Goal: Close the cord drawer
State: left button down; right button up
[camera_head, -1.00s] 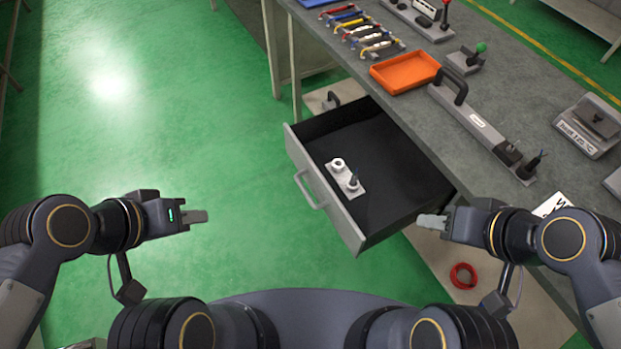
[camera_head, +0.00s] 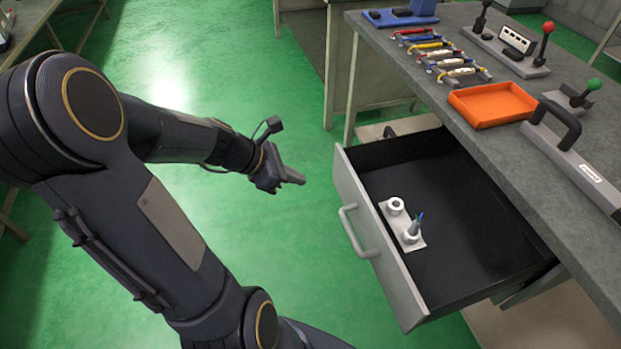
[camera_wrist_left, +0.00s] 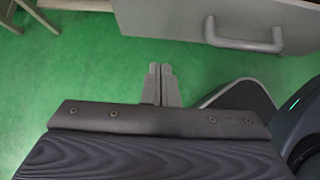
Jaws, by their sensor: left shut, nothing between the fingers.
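The cord drawer (camera_head: 372,240) stands pulled out from under the workbench, with a grey front, a bar handle (camera_head: 353,232) and a dark inside. A small light plate with a white ring and an upright piece (camera_head: 403,224) lies in it near the front. My left gripper (camera_head: 300,180) is shut and empty, in the air left of the drawer front and apart from it. In the left wrist view the closed fingers (camera_wrist_left: 160,70) point toward the drawer front (camera_wrist_left: 160,18), with the handle (camera_wrist_left: 245,40) to their right. My right gripper is out of view.
The grey workbench (camera_head: 440,95) holds an orange tray (camera_head: 492,104), several coloured tools (camera_head: 440,55) and a black-handled bar (camera_head: 580,160).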

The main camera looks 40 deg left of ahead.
aim_at(344, 187)
pick_arm(q)
jog(key=shift+w+d+f+b, duration=0.35)
jog(key=shift+w+d+f, duration=0.6)
jog(key=shift+w, duration=0.3)
jog(key=shift+w+d+f+b, duration=0.4)
jog(key=shift+w+d+f, duration=0.55)
jog(key=shift+w, duration=0.3)
jog(key=shift+w+d+f+b, duration=0.35)
jog(key=shift+w+d+f, duration=0.45)
jog(key=shift+w+d, duration=0.35)
jog(key=shift+a, duration=0.15)
jog(key=shift+w, duration=0.1)
